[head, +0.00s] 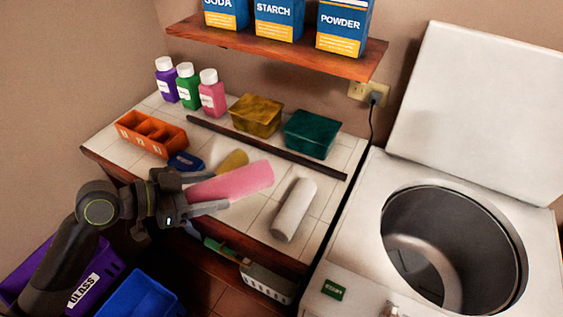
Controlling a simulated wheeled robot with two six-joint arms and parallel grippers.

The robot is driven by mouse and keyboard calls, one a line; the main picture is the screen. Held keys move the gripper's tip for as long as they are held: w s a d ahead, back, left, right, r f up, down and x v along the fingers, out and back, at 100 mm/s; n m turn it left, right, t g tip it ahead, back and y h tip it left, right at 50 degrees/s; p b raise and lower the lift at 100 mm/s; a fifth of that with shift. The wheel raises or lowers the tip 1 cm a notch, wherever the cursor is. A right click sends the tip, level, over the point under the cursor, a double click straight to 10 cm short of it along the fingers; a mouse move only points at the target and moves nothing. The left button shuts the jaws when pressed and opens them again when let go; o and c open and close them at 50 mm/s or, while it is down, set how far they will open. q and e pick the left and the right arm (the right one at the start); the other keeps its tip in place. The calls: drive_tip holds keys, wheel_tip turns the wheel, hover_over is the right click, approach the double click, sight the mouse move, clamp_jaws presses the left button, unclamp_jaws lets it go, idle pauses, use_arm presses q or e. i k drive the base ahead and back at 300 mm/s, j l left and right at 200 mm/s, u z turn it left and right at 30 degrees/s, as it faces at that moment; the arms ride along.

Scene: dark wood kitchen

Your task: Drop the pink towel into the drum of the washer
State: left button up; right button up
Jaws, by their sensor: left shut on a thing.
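The pink towel (240,181) is a rolled cylinder over the tiled counter, in the middle of the head view. My left gripper (207,192) is shut on its left end and the roll points right and slightly up. I cannot tell whether the towel still touches the counter. The washer (347,242) stands at the right with its lid (478,110) raised. Its round drum (455,225) is open at the top, with a pale central post inside. My right gripper is not in view.
A white roll (294,209) lies right of the towel; a yellow roll (233,160) lies behind it. An orange divided box (150,134), bottles (187,86), and yellow (256,115) and green (310,134) containers stand on the counter. A shelf (280,46) overhangs the back.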

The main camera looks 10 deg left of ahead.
sight(405, 279)
drive_tip(key=z, duration=1.2)
